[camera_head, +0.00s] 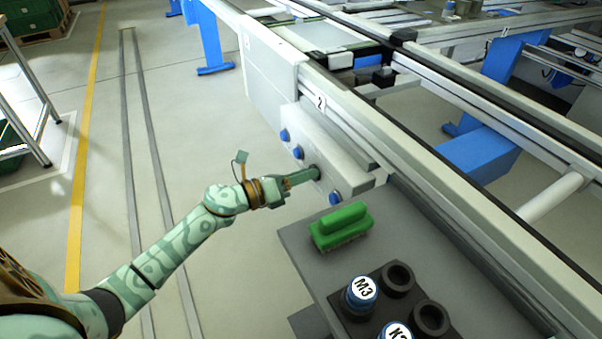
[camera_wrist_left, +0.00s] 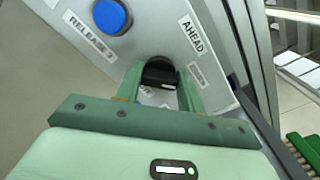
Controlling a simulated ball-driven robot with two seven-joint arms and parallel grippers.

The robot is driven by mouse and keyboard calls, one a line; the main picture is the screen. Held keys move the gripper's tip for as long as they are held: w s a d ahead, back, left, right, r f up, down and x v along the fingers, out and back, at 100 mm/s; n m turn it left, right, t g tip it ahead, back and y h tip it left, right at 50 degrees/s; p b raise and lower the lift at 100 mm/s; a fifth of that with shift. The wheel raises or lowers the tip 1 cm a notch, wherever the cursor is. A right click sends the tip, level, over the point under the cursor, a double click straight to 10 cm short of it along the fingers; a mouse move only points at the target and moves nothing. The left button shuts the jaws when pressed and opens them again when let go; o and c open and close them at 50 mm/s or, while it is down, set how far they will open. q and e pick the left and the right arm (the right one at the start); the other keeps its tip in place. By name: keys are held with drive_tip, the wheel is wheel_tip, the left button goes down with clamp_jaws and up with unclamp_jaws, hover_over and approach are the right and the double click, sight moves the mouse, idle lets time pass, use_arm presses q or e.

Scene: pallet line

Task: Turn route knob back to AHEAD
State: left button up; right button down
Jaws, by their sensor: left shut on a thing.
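The route knob (camera_wrist_left: 158,72) is a dark knob on the face of a light grey control box (camera_head: 325,150). In the left wrist view it sits between the fingers of my left gripper (camera_wrist_left: 160,90), which is shut on it. A label reading AHEAD (camera_wrist_left: 192,35) is up and to the right of the knob; a second label beside the right finger is too small to read. In the head view my left gripper (camera_head: 312,174) reaches the box face from the left and hides the knob. My right gripper is not in view.
Blue buttons (camera_head: 298,153) line the box face; one (camera_wrist_left: 111,16) is by a RELEASE label. The conveyor rail (camera_head: 400,150) runs behind. Floor left of the box is clear.

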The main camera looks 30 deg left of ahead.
use_arm(q)
drive_tip(key=shift+a+f+n+p, duration=0.1)
drive_tip(key=shift+n+p, duration=1.2)
drive_tip(key=shift+n, duration=1.2)
drive_tip(key=shift+f+n+p, duration=0.1)
drive_tip(key=shift+n+p, duration=1.15)
drive_tip(key=shift+n, duration=1.25)
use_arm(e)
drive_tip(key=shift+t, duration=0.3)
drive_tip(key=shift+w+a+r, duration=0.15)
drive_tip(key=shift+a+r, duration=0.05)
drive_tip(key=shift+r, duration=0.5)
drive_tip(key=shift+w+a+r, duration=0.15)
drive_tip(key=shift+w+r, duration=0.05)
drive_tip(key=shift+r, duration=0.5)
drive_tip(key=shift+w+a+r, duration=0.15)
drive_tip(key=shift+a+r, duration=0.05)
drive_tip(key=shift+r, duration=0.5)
use_arm(q)
drive_tip(key=shift+o, duration=0.2)
drive_tip(key=o, duration=1)
drive_tip(key=shift+c, duration=0.2)
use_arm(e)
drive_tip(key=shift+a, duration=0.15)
